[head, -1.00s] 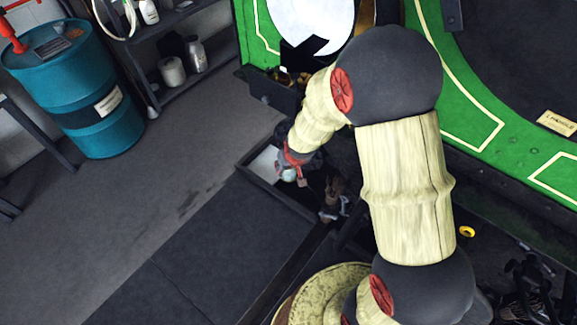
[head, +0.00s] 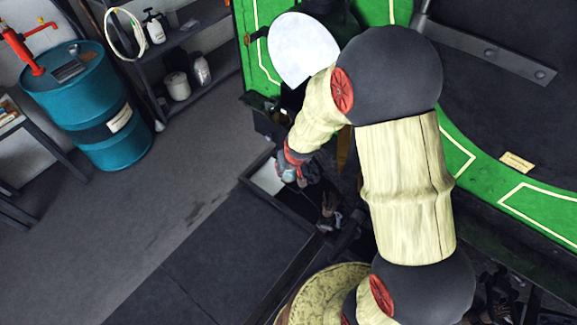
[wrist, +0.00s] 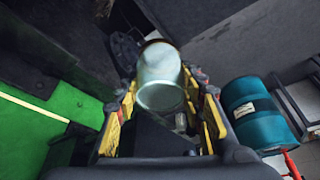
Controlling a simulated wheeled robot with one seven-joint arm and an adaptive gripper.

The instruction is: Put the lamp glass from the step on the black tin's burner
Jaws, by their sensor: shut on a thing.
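The lamp glass (wrist: 160,68) is a clear, pale cylinder between the yellow-sided fingers of my gripper (wrist: 167,100) in the wrist view. My gripper (head: 289,172) is shut on it. In the head view the glass is a small pale-blue spot (head: 287,174) at the gripper's end, partly covered by it. It is above or beside a low dark-rimmed step (head: 262,196) with a pale patch; I cannot tell whether it touches. I cannot clearly make out the black tin or its burner in either view.
A dark box (head: 268,120) is fixed near the green panel (head: 262,75), above the gripper. A white oval disc (head: 303,48) stands close to my arm. A blue drum (head: 88,105) and a shelf (head: 185,95) are at the left. The grey floor (head: 135,225) between is clear.

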